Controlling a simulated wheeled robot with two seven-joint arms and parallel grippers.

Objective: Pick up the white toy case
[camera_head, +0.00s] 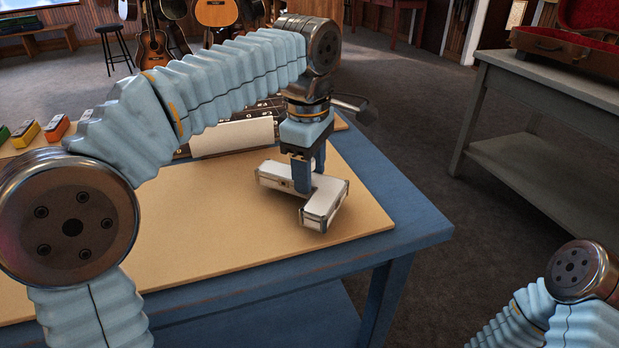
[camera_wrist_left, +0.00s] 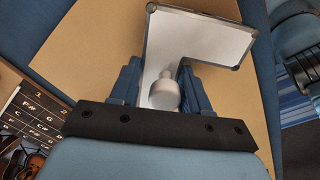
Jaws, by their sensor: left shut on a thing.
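The white toy case (camera_head: 328,200) is L-shaped with dark metal edging and corners, at the right part of the tan board on the blue table. It also shows in the left wrist view (camera_wrist_left: 200,38), beyond the fingers. My left gripper (camera_head: 309,182) points down over it, its blue fingers shut on the case. In the left wrist view a pale rounded knob (camera_wrist_left: 165,92) shows between the fingers (camera_wrist_left: 158,85). I cannot tell whether the case touches the board. My right gripper is out of view; only part of my right arm shows at the lower right.
A white-fronted block (camera_head: 232,137) and a lettered dark fretboard panel (camera_wrist_left: 30,115) lie behind the arm. Colourful small blocks (camera_head: 56,127) stand at the left. A grey table (camera_head: 560,85) with an open red-lined case (camera_head: 575,42) is at right. Guitars stand behind.

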